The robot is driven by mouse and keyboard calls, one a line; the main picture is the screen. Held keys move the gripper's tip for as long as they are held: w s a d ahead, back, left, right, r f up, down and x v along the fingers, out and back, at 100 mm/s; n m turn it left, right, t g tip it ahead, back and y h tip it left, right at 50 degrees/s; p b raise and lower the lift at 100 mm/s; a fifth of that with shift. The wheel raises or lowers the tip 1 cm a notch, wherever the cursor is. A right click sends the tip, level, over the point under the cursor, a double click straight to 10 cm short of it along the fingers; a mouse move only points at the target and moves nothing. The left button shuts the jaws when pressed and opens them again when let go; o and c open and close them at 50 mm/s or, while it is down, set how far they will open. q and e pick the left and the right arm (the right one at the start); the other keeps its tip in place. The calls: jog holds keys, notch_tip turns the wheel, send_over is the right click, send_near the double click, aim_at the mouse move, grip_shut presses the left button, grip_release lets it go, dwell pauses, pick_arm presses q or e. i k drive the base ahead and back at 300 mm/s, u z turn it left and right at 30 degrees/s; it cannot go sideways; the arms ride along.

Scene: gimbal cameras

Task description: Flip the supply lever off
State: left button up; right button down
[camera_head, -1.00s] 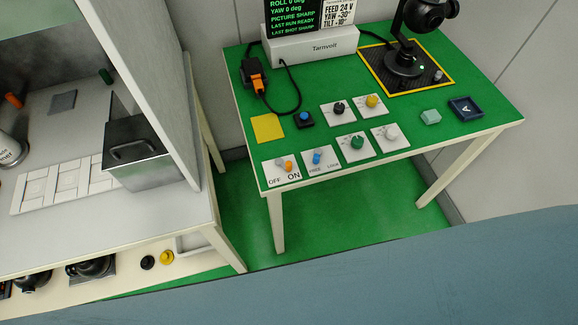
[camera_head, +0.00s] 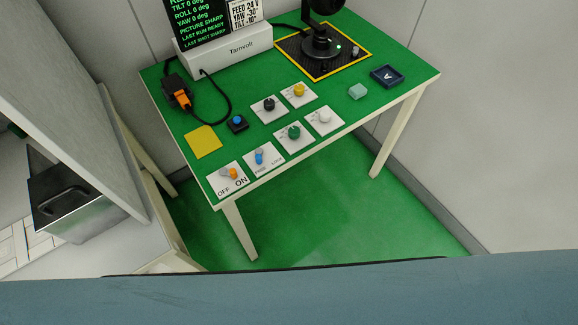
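The supply lever (camera_head: 231,174) has an orange tip and a grey base on a white plate (camera_head: 219,189) marked OFF on the left and ON on the right. The plate lies at the front left corner of the green-topped table (camera_head: 350,113). The orange tip leans to the right, on the ON side. Neither of my grippers is in view, and nothing touches the lever.
Beside the lever is a blue switch (camera_head: 259,157); green, white, black and yellow knobs are behind and right. A Tarnvolt box (camera_head: 222,57) and gimbal camera (camera_head: 321,42) stand at the back. A grey partition (camera_head: 75,110) stands left. Green floor lies clear.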

aim_at(232, 172)
jog(key=z, duration=0.85)
jog(key=k, duration=0.9)
jog(key=u, duration=1.2)
jog(key=i, duration=0.5)
